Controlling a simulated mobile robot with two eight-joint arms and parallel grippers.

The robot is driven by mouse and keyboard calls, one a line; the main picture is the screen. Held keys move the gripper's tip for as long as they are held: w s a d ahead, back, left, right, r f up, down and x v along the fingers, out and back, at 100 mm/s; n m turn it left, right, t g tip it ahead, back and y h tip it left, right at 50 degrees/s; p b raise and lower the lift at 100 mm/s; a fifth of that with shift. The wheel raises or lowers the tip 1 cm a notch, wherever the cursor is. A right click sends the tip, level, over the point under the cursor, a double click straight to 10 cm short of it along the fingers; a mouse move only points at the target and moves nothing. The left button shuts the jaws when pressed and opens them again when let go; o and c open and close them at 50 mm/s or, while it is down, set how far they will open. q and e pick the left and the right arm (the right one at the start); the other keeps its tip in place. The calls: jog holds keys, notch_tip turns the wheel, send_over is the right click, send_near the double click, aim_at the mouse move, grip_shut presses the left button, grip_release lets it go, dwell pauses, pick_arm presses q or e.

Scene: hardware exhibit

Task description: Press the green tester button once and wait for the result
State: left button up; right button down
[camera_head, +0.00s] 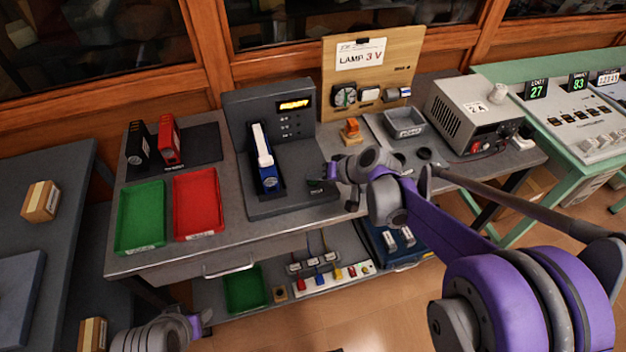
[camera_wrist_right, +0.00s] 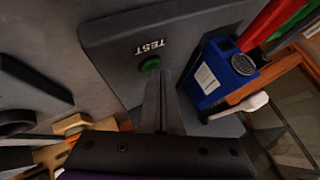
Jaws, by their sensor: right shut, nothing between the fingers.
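The dark grey tester (camera_head: 238,112) stands on the bench with a lit orange display (camera_head: 293,104), its text too small to read surely. A blue device (camera_head: 267,176) with a white upper part sits in its slot; it also shows in the right wrist view (camera_wrist_right: 208,80). The green button (camera_wrist_right: 150,65) lies beside the TEST label (camera_wrist_right: 150,47). My right gripper (camera_head: 328,172) is shut and empty over the tester's lower right part. Its fingertips (camera_wrist_right: 160,78) are right at the button's edge; contact cannot be told. My left gripper (camera_head: 200,320) is low at the bottom left, its jaws unclear.
A green tray (camera_head: 142,218) and a red tray (camera_head: 197,203) lie left of the tester, with black and red packs (camera_head: 169,142) behind. A wooden LAMP 3 V board (camera_head: 370,75) and a grey power supply (camera_head: 470,110) stand to the right. A lower shelf holds several parts.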

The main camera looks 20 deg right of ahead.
aim_at(316, 183)
jog(key=shift+f, duration=0.1)
dwell(0.4)
jog(key=shift+r+p, duration=0.6)
jog(key=shift+r, duration=0.3)
jog(key=shift+r+p, duration=1.75)
jog(key=shift+r, duration=0.75)
